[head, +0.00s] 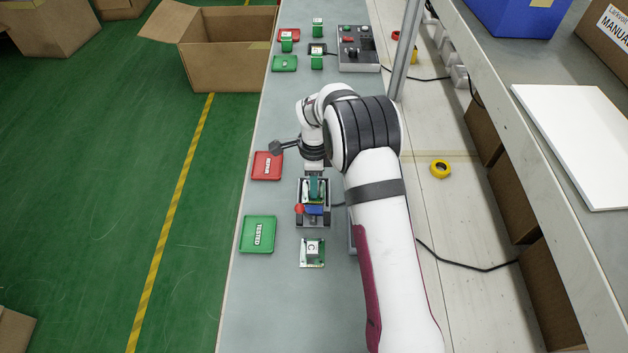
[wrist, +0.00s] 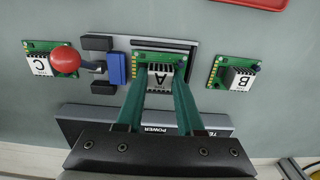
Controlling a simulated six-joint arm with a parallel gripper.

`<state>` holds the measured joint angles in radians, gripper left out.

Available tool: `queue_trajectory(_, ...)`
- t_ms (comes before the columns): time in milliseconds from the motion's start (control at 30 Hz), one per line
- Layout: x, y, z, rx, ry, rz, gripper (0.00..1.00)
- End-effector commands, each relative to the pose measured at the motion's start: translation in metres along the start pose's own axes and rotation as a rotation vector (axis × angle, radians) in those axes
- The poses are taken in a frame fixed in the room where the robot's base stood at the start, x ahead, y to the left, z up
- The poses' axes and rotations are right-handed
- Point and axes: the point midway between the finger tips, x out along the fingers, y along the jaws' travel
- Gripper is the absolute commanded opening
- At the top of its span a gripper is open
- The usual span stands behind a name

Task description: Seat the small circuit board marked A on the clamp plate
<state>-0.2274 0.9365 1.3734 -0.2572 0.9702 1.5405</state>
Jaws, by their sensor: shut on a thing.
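In the wrist view, my gripper (wrist: 158,84) is shut on the white block marked A of the small green circuit board A (wrist: 144,57). The board lies flat over the grey clamp plate (wrist: 188,52), roughly in line with it. I cannot tell whether it touches the plate. A blue clamp pad (wrist: 117,68) is just left of the board, and a lever with a red ball (wrist: 65,59) points left. In the head view, my gripper (head: 315,188) is over the clamp fixture (head: 324,222); the arm hides part of it.
Board C (wrist: 35,47) lies left of the clamp and board B (wrist: 247,64) right of it in the wrist view. A dark box labelled POWER (wrist: 80,119) is near my fingers. A red tray (head: 266,166) and a green TESTED tray (head: 258,234) lie on the bench's left side.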

Motion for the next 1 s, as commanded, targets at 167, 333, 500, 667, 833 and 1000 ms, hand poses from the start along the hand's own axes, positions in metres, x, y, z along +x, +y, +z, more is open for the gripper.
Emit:
queue_trajectory(167, 0.004, 0.000, 0.000, 0.000, 0.000, 0.000, 0.00)
queue_trajectory(333, 0.005, 0.000, 0.000, 0.000, 0.000, 0.000, 0.51)
queue_trajectory(500, 0.005, 0.000, 0.000, 0.000, 0.000, 0.000, 0.71)
queue_trajectory(667, 0.005, 0.000, 0.000, 0.000, 0.000, 0.000, 0.71)
queue_trajectory(833, -0.004, -0.001, 0.000, 0.000, -0.001, -0.002, 0.71)
queue_trajectory(1000, -0.044, -0.001, 0.000, 0.000, -0.001, -0.006, 0.71)
